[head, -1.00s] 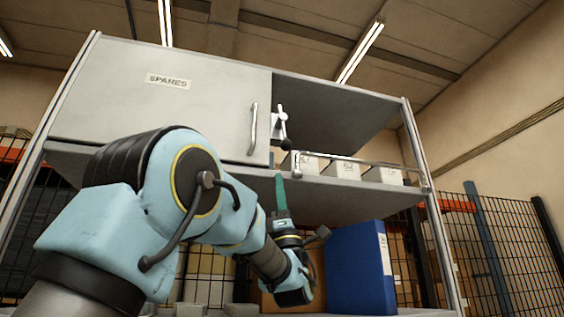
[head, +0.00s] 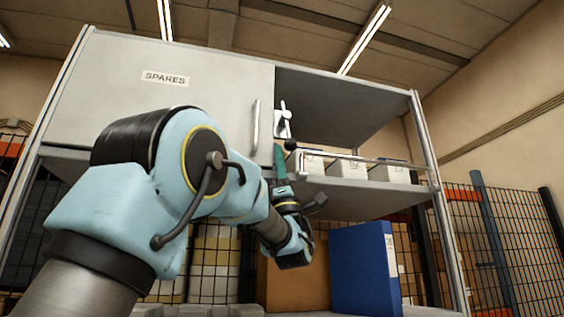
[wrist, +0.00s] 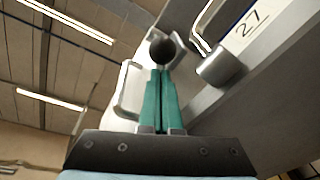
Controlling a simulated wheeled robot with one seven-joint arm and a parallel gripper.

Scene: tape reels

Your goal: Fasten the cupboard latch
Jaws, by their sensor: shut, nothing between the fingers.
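The cupboard's grey door (head: 200,105), marked SPARES, covers the left part of the upper compartment. A vertical bar handle (head: 256,125) is near its right edge.
A metal rail (head: 360,159) runs along the shelf front right of the latch, before several white labelled bins (head: 351,169). Below stand a blue binder (head: 362,268) and a brown box (head: 297,280). The compartment right of the door is open.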

